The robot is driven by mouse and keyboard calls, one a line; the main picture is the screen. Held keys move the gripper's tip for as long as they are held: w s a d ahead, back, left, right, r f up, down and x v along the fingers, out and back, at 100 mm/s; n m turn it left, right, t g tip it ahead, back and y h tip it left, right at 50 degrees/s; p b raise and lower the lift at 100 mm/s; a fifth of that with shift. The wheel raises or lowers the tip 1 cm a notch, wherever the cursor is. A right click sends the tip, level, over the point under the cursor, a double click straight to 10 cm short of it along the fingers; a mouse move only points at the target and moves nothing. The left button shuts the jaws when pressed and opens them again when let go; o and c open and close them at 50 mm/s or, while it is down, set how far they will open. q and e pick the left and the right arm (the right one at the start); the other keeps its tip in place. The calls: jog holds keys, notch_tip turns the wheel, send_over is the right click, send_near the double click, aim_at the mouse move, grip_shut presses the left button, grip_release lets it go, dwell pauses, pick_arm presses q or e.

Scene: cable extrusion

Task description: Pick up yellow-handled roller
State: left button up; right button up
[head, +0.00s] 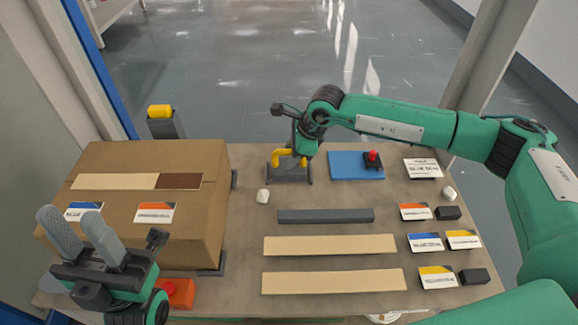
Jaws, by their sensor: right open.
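The yellow-handled roller (284,155) sits on a small dark grey stand at the back middle of the table. My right gripper (299,160) reaches in from the right and points down right at the roller's handle. It is open; its fingers are mostly hidden, and I cannot tell whether they touch the handle. My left gripper (69,219) is at the lower left, in front of the cardboard box, with its two grey fingers apart and nothing between them.
A large cardboard box (205,165) with strips and labels fills the table's left side. A blue pad (345,170) with a red-knobbed tool (373,158) lies right of the roller. A grey bar (325,216) and two beige strips (330,245) lie in front. Small labels and blocks line the right.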

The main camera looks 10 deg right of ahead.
jog(key=shift+c, duration=0.6)
grip_shut()
jog(key=shift+r, duration=0.1)
